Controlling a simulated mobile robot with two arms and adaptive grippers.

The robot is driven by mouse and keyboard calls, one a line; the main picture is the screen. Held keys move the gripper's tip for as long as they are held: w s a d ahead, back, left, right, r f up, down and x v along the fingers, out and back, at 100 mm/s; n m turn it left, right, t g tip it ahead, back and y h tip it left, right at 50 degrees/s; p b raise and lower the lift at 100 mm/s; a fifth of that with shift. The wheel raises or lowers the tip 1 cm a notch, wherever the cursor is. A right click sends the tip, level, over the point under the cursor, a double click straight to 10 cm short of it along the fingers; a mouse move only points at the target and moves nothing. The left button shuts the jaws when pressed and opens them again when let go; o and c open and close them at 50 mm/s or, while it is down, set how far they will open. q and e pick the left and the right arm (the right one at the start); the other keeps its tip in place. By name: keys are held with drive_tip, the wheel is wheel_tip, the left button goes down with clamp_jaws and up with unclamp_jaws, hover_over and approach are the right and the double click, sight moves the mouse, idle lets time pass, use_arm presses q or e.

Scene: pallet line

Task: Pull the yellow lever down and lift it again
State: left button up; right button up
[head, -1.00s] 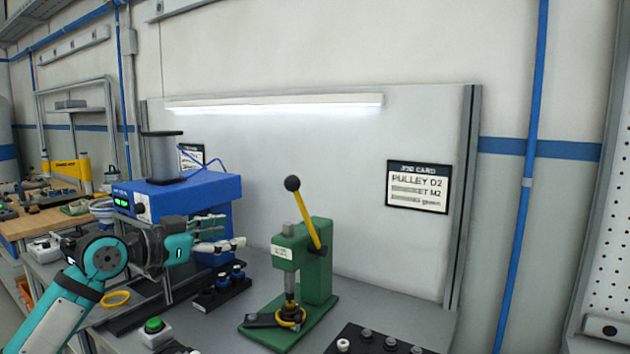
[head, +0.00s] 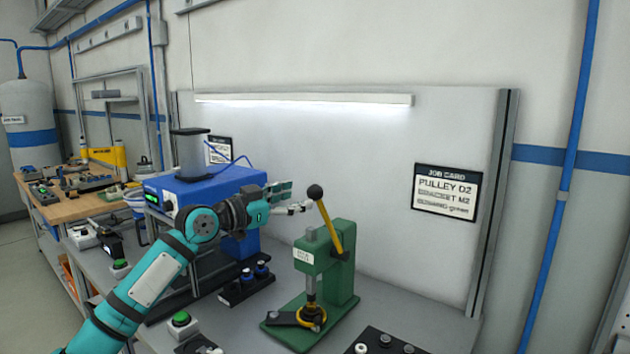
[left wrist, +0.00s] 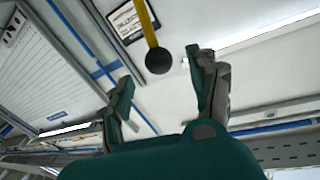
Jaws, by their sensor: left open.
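The yellow lever (head: 328,226) rises from the green press (head: 345,272) on the bench and leans up to the left, with a black ball knob (head: 315,192) at its top. In the left wrist view the yellow lever (left wrist: 148,22) comes down from the top edge, and its knob (left wrist: 158,60) shows between the fingers' directions, beyond the tips. My left gripper (head: 298,200) is just left of the knob in the head view, its fingers pointing at it. In the left wrist view my left gripper (left wrist: 160,72) is open with nothing between its fingers. My right gripper is not in view.
A blue machine (head: 205,190) stands behind my left arm. A green button box (head: 182,322) and a black holder with blue parts (head: 245,285) are on the bench. A dark tray with pegs (head: 385,342) lies at front right. The wall panel carries a job card (head: 445,192).

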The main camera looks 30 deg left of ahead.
sight(308, 193)
use_arm(q)
drive_tip(key=p+x, duration=0.1)
drive_tip(key=x, duration=0.4)
drive_tip(key=shift+w+d+r+p, duration=0.1)
drive_tip(key=shift+r+p, duration=0.05)
drive_tip(key=shift+p, duration=0.25)
drive_tip(key=shift+w+d, duration=0.2)
drive_tip(key=shift+w, duration=0.5)
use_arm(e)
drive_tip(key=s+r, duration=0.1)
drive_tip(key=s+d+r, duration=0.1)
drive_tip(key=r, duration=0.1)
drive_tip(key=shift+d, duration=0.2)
use_arm(q)
drive_tip(key=shift+f, duration=0.2)
drive_tip(key=c, duration=0.7)
clamp_jaws()
drive_tip(key=shift+w, duration=0.1)
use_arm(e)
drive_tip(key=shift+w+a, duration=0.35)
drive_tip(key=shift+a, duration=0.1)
